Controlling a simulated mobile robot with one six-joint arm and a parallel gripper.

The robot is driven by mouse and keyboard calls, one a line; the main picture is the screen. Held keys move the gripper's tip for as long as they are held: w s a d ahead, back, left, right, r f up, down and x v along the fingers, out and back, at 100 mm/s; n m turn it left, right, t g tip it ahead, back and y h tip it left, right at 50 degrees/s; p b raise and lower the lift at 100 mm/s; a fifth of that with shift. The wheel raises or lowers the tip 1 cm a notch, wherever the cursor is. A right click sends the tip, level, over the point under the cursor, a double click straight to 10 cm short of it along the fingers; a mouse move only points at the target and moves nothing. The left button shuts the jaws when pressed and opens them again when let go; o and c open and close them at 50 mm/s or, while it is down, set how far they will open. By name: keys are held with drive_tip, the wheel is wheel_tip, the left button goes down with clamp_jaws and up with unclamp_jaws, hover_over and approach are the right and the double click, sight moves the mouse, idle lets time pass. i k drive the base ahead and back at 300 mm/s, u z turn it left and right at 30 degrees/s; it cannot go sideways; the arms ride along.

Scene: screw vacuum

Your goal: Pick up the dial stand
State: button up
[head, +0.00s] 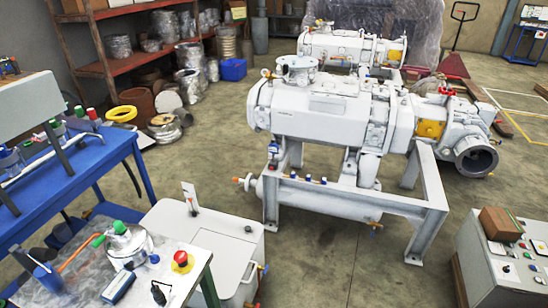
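I cannot tell for sure which item is the dial stand. A small dark upright item (158,294) stands near the front edge of the worktable and is too small to make out. A thin pale upright plate (189,196) with a small dark knob rises above the white tank (210,235) behind the table. My gripper is not in view.
The worktable (190,262) at the front left also bears a steel vessel (128,245), a red emergency button on yellow (181,262) and a dark blue box (118,287). A large white vacuum pump (325,120) stands mid-room. A control cabinet (505,262) is at right. Floor (330,270) between is clear.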

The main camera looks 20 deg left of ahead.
sight(273, 149)
drive_tip(key=z, duration=0.15)
drive_tip(key=i, duration=2.15)
drive_tip(key=z, duration=1.3)
drive_tip(key=k, duration=0.15)
drive_tip(key=u, duration=3.15)
